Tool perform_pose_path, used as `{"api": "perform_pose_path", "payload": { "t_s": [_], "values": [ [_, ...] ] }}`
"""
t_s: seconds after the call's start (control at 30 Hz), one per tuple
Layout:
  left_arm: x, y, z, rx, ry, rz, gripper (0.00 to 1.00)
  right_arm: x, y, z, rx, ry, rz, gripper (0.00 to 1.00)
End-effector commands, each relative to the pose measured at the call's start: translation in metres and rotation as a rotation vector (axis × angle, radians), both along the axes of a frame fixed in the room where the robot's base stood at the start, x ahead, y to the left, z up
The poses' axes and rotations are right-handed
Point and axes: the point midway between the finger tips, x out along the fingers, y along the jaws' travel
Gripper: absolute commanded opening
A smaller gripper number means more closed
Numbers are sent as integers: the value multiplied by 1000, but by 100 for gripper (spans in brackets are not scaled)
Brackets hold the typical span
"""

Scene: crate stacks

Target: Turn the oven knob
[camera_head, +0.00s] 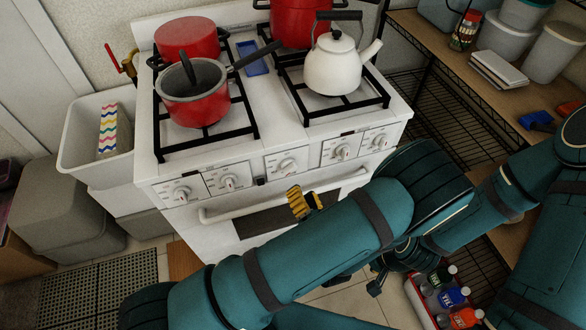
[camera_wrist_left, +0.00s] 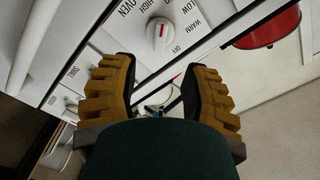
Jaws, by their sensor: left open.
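The white stove (camera_head: 216,115) has several white knobs along its front panel. The middle knob (camera_head: 287,165) appears to be the oven knob. In the left wrist view, the oven knob (camera_wrist_left: 160,32) has a red mark and the labels OVEN, HIGH, LOW, WARM and OFF around it. My left gripper (camera_head: 300,203) shows yellow fingertips just below the middle knob, in front of the oven door. In the left wrist view, its fingers (camera_wrist_left: 158,90) are apart with nothing between them, and the knob lies beyond their tips. My right gripper's fingers do not show.
The oven handle (camera_head: 225,214) runs across below the panel, close to my left gripper. Red pots (camera_head: 195,107) and a white kettle (camera_head: 336,65) stand on the stove. A white bin (camera_head: 82,160) is at left. A bottle crate (camera_head: 425,303) is low at right.

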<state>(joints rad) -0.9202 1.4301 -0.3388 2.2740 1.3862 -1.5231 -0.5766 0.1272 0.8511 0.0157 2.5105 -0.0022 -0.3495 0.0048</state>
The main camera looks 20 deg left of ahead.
Motion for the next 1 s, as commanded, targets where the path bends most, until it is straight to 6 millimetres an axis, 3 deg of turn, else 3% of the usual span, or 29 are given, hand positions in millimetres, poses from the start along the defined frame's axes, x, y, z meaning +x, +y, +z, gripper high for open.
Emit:
{"api": "perform_pose_path", "payload": {
  "t_s": [0.4,0.9,1.0],
  "values": [
    [59,41,-1,-2,2,3,46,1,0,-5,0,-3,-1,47],
    [71,48,0,0,2,-1,49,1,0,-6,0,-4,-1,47],
    [71,48,0,0,2,-1,14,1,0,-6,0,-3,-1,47]
  ]
}}
